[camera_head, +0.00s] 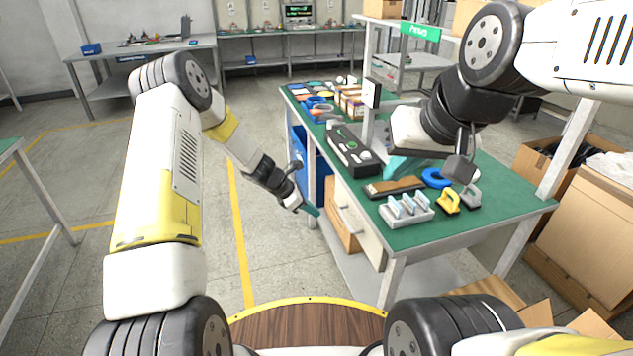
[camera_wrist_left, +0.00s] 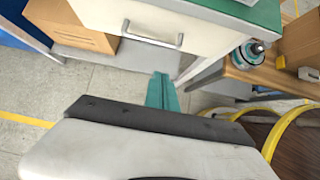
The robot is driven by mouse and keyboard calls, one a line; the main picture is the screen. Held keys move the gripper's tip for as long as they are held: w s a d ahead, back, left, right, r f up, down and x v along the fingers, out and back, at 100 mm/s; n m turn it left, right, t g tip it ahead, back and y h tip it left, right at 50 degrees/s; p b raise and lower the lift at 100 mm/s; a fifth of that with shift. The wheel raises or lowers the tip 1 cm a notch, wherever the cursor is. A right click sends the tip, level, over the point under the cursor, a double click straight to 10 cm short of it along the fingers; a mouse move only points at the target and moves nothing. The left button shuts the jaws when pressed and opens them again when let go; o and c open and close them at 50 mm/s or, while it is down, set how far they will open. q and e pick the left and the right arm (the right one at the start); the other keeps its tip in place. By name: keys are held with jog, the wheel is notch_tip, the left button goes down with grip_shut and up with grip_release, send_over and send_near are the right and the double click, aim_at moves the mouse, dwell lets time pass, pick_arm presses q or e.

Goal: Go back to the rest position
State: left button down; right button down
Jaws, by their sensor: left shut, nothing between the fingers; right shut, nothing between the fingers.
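My left gripper (camera_head: 307,208) hangs in the air beside the left front of the green-topped workbench (camera_head: 515,203), clear of it. In the left wrist view its narrow teal fingers (camera_wrist_left: 162,92) are together and empty, in front of a white drawer (camera_wrist_left: 140,22). My right arm reaches in from the upper right above the bench. A teal part below its white wrist appears to be my right gripper (camera_head: 403,168), shut, with no object visible in it. The wrist and forearm partly hide it, and I cannot tell whether it touches the bench.
On the bench are a black device (camera_head: 352,150), a brown tray (camera_head: 394,188), a grey fixture (camera_head: 406,210), a yellow-handled part (camera_head: 447,202) and a blue ring (camera_head: 436,178). Cardboard boxes (camera_head: 585,210) stand at the right. Floor left of the bench is clear.

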pick_arm(q)
jog(key=s+a+r+m+y, duration=0.15)
jog(key=s+r+m, duration=0.25)
jog(key=r, duration=0.5)
jog(key=s+a+r+m+t, duration=0.1)
jog(key=s+a+r+m, duration=0.25)
jog(key=r, duration=0.65)
jog(key=s+a+r+m+y, duration=0.15)
jog(key=s+r+m, duration=0.3)
jog(key=r, duration=0.45)
jog(key=s+a+r+m+t, duration=0.1)
jog(key=s+a+r+m, duration=0.1)
jog(key=s, duration=0.5)
jog(key=s+a+r+m+t+y, duration=0.1)
jog(key=s+a+r+m, duration=0.2)
jog(key=s, duration=0.4)
jog(key=s+a+r+m+t+y, duration=0.1)
jog(key=s+a+r+m, duration=0.2)
jog(key=s, duration=0.4)
jog(key=shift+a+r+m, duration=0.25)
jog(key=shift+a+m, duration=0.25)
jog(key=shift+m, duration=0.4)
